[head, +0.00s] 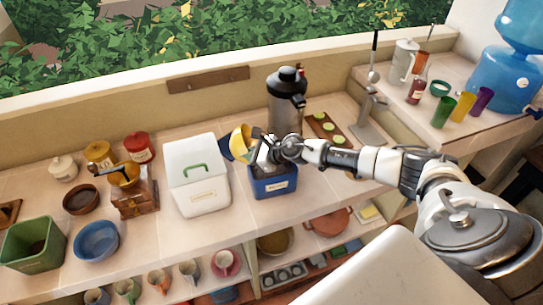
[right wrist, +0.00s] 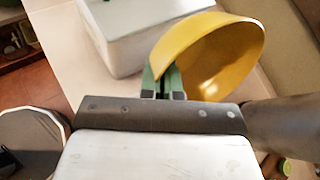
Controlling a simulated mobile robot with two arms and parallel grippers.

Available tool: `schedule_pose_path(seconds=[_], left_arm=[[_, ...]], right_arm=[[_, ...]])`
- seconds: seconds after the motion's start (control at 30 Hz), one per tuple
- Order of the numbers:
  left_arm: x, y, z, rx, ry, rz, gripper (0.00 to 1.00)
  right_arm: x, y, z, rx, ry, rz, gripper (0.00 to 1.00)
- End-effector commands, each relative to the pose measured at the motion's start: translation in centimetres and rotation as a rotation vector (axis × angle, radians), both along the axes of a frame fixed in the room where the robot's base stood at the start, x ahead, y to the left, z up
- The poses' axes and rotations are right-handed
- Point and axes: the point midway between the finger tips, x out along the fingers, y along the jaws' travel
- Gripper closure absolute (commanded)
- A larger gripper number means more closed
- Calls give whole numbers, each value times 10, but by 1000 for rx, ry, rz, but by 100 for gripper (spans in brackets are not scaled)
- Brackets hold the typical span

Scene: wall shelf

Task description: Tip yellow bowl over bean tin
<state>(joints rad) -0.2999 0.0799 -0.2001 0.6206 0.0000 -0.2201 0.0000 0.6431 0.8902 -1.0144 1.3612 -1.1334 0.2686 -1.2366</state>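My right gripper (head: 258,150) is over the blue tin (head: 274,187), with its arm coming in from the right. It is shut on the rim of the yellow bowl (head: 240,141). The bowl is tilted on its side, left of the fingers and above the tin's left edge. In the right wrist view the bowl (right wrist: 222,62) shows its inside, which looks empty, and the green-padded fingers (right wrist: 164,80) pinch its rim. The blue tin has a pale label too small to read; its dark opening is partly hidden by the gripper. My left gripper is not in view.
A white box with a green handle (head: 199,180) stands left of the blue tin. A dark-topped steel flask (head: 286,105) stands close behind. A green tin (head: 34,245) and blue bowl (head: 96,241) are far left. A board with green rounds (head: 326,128) lies right.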

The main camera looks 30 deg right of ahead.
Motion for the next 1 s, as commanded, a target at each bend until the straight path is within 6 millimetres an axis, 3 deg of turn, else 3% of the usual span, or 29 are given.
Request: schedule_pose_path(seconds=[0.63,0.87,1.0], left_arm=[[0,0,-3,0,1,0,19],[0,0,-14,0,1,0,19],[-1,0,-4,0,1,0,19]], right_arm=[[5,7,-10,-173,80,-1,100],[6,10,-16,-234,115,0,100],[9,17,-10,-310,161,-2,100]])
